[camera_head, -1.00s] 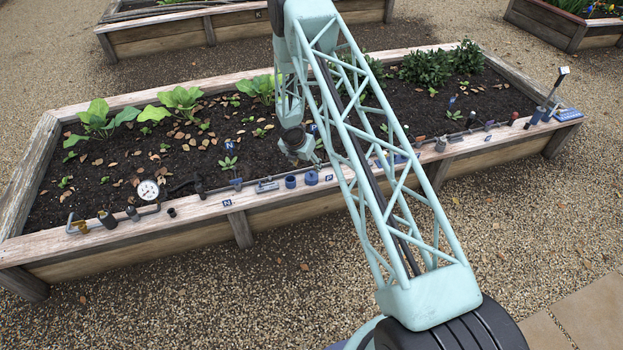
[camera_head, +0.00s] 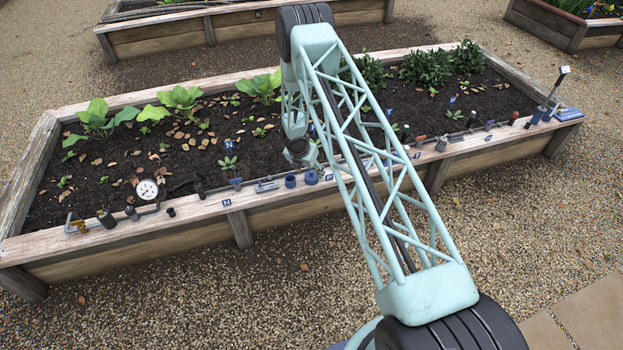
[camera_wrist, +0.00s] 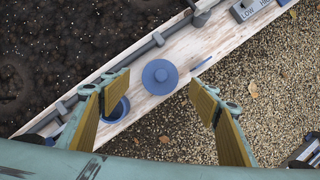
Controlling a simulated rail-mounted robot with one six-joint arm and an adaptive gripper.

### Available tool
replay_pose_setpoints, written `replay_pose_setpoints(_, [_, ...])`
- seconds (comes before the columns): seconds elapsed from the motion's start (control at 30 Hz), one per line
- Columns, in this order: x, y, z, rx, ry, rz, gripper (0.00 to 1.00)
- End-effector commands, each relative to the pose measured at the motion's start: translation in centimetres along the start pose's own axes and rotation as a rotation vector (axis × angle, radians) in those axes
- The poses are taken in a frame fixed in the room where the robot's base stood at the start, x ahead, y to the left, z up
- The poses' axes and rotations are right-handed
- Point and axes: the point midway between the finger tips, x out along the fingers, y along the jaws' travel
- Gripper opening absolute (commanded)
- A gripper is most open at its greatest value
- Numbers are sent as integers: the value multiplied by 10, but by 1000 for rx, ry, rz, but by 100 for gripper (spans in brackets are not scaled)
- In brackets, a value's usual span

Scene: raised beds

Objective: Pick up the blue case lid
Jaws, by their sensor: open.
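The blue case lid (camera_wrist: 160,77) is a round blue disc with a small raised knob, lying flat on the wooden rim of the raised bed. It also shows in the head view (camera_head: 311,177), on the near rim. A blue open round cup (camera_wrist: 117,110), perhaps the case body, stands beside it on the rim, partly behind my left finger. My gripper (camera_wrist: 160,94) is open and empty, its yellow-padded fingers apart, with the lid in view between and beyond the tips. In the head view my gripper (camera_head: 301,152) hangs just behind the lid.
The rim (camera_head: 262,205) also bears a dial gauge (camera_head: 147,189), pipe fittings and small marker plates. A thin grey pipe (camera_wrist: 122,65) runs along its soil-side edge near the lid. Dark soil with plants lies behind; gravel lies in front.

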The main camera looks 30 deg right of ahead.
Motion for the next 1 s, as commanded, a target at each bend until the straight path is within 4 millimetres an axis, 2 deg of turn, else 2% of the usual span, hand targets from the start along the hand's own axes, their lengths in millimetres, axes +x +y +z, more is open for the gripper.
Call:
replay_pose_setpoints(0.57, [7,0,0,1,0,0,56])
replay_pose_setpoints(1.0, [44,-1,-1,1,0,0,56])
